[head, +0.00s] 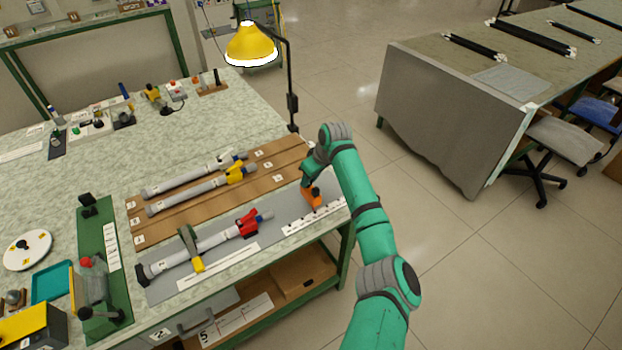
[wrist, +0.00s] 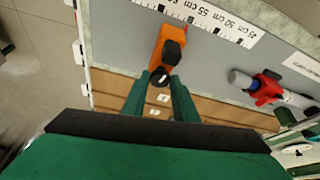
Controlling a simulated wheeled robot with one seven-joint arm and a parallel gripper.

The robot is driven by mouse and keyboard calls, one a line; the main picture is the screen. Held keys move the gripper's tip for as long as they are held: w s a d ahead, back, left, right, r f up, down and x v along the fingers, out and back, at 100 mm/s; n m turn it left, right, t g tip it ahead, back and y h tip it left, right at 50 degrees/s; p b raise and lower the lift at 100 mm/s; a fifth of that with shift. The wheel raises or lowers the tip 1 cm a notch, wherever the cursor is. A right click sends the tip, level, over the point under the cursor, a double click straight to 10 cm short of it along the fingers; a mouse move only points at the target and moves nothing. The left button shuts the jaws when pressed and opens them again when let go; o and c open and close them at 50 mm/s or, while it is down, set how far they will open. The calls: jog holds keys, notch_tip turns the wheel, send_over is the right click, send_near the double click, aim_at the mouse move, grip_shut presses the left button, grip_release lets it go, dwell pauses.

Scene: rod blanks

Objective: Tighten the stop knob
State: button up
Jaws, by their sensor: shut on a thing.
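The orange stop (head: 313,197) sits by the right end of the white scale strip (head: 300,224) on the grey plate. In the wrist view the stop (wrist: 167,45) shows close up, with its dark round knob (wrist: 160,74) facing my gripper. My gripper (wrist: 161,82) has its two green fingers on either side of the knob, shut on it. In the head view my gripper (head: 309,181) is at the stop from above, and the knob is hidden behind it. The scale strip (wrist: 222,22) runs past the stop in the wrist view.
A grey rod with a red clamp (head: 248,224) lies on the grey plate, left of the stop. Two more rods (head: 190,174) lie on the brown board behind. A yellow lamp (head: 250,45) on a black post stands at the table's right edge. Open floor lies to the right.

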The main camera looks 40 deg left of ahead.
jog(key=m, duration=0.1)
jog(key=m+t, duration=0.1)
jog(key=m, duration=0.1)
jog(key=shift+s+a+m, duration=0.15)
jog(key=shift+s+m, duration=0.1)
jog(key=shift+m, duration=0.05)
jog(key=m, duration=0.2)
jog(key=m+t+h, duration=0.1)
jog(key=m, duration=0.1)
jog(key=shift+s+a+m+t+h, duration=0.15)
jog(key=shift+a+m+t+h, duration=0.05)
jog(key=shift+m+t+h, duration=0.1)
jog(key=m+h, duration=0.1)
jog(key=m, duration=0.1)
jog(key=m+t+h, duration=0.1)
jog(key=m, duration=0.2)
jog(key=shift+a+m, duration=0.2)
jog(key=shift+m, duration=0.1)
jog(key=shift+m+h, duration=0.4)
jog(key=shift+m, duration=0.5)
jog(key=shift+s+a, duration=0.1)
jog(key=o, duration=1.1)
jog(key=shift+c, duration=0.2)
jog(key=shift+w+d+f, duration=0.1)
jog(key=shift+w+d, duration=0.1)
jog(key=shift+d, duration=0.1)
